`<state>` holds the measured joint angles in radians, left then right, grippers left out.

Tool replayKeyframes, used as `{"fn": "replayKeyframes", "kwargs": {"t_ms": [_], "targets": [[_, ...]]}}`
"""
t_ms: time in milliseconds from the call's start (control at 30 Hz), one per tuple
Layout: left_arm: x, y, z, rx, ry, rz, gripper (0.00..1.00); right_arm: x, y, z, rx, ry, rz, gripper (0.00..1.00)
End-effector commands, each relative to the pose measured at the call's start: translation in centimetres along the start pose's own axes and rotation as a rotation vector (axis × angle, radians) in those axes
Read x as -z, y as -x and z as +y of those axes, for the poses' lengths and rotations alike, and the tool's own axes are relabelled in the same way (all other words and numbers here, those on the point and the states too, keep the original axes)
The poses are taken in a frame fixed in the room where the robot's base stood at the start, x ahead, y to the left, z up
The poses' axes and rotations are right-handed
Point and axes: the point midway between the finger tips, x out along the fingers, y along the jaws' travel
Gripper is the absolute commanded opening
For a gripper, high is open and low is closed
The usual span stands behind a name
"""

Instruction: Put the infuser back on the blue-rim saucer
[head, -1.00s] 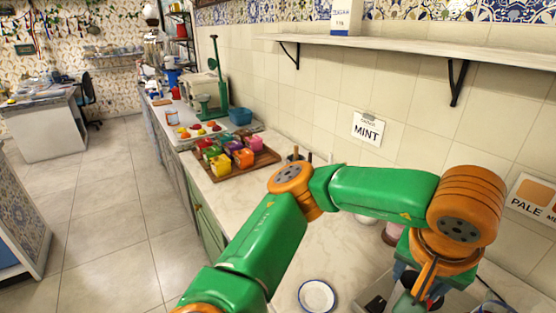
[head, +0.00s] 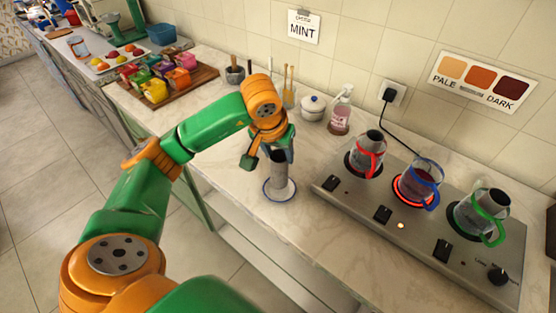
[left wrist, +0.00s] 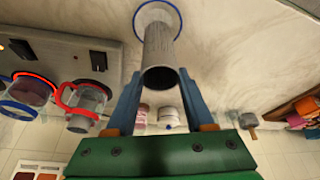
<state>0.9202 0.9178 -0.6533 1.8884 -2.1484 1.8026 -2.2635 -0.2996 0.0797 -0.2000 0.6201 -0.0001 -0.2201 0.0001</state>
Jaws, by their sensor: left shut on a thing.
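The infuser, a grey metal cylinder (head: 279,174), is upright with its open top toward my left gripper (head: 272,147). It also shows in the left wrist view (left wrist: 159,52), between the blue fingers of the left gripper (left wrist: 160,78), which is shut on it near its top. The blue-rim saucer (head: 268,190) is white and lies on the counter directly under the infuser. It shows at the top of the left wrist view (left wrist: 143,17), with the infuser's lower end over its middle. I cannot tell whether the infuser touches it. My right gripper is out of view.
A steel stove (head: 345,203) with red-, blue- and green-handled glass pots stands to the right; the burner under the blue-handled one glows. Behind are a pink-filled jar (head: 340,118) and a white lidded pot (head: 312,107). A wooden tray (head: 205,76) of coloured boxes is back left.

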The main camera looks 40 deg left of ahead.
Motion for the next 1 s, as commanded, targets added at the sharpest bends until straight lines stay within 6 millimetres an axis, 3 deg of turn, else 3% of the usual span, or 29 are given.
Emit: {"fn": "replayKeyframes", "kwargs": {"t_ms": [200,567,600,667,1000], "targets": [[-1.0,-2.8,-0.1,0.001,-0.002,-0.003,0.0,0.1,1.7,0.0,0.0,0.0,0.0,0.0],[-1.2,-3.5,0.0,0.0,-0.002,0.0,0.0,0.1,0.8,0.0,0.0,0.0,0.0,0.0],[-1.2,-3.3,0.0,0.0,-0.002,-0.001,0.64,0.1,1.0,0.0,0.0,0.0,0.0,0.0],[-1.2,-3.3,0.0,0.0,-0.002,-0.001,0.8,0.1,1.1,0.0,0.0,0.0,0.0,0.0],[-1.0,-2.8,0.0,-0.001,-0.002,-0.001,0.83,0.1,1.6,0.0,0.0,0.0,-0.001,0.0]]}}
